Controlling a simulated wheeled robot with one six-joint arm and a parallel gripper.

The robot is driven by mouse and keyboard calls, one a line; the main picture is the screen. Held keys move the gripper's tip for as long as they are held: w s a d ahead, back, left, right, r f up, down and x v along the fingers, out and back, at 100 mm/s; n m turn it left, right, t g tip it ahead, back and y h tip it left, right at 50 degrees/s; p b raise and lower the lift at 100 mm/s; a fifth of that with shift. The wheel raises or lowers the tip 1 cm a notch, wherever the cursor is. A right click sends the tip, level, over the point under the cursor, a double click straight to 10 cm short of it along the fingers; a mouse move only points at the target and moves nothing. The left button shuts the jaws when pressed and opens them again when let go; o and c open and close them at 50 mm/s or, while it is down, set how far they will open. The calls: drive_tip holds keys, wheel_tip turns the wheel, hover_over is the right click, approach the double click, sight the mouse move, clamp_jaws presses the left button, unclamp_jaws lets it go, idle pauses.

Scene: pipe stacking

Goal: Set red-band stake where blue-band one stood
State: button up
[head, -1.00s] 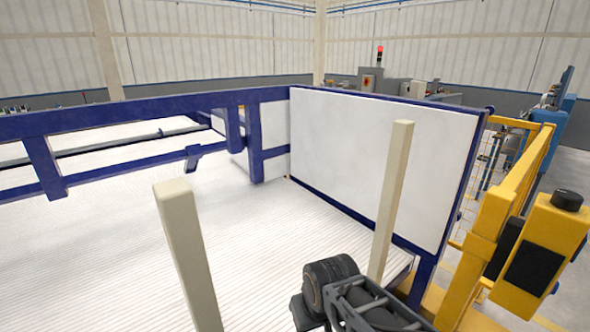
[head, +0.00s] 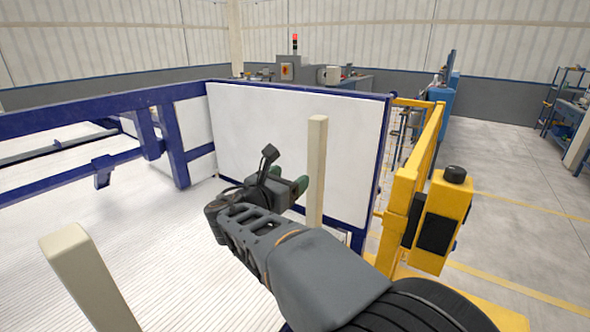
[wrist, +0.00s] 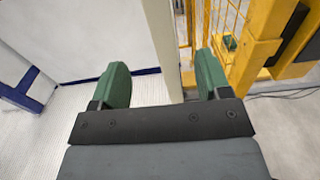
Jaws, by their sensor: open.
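Two plain cream stakes stand upright in the head view. One stake (head: 316,165) is right of the middle, in front of a white panel. The other stake (head: 88,275) is at the lower left, its lower part cut off by the frame. I see no red or blue band on either. My gripper (head: 293,182) is open and empty, just left of the middle stake in the head view. In the wrist view, a cream stake (wrist: 164,45) shows in the gap between the green fingers (wrist: 163,80), nearer the right finger. I cannot tell whether it lies within their reach.
A white panel (head: 290,140) in a blue frame stands behind the middle stake. Blue rails (head: 60,120) run along the left above a ribbed white bed (head: 60,215). A yellow post with a control box (head: 440,222) stands at the right. Open floor (head: 510,210) lies beyond it.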

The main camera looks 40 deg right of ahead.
sight(314, 126)
drive_tip(key=x, duration=0.4)
drive_tip(key=p+x, duration=0.1)
drive_tip(key=x, duration=0.4)
drive_tip(key=p+x, duration=0.1)
drive_tip(key=x, duration=0.3)
drive_tip(key=shift+w+d+r, duration=0.15)
drive_tip(key=shift+d+r, duration=0.25)
drive_tip(key=shift+c, duration=0.3)
clamp_jaws()
drive_tip(key=shift+r+p, duration=3.5)
drive_tip(key=shift+r, duration=1)
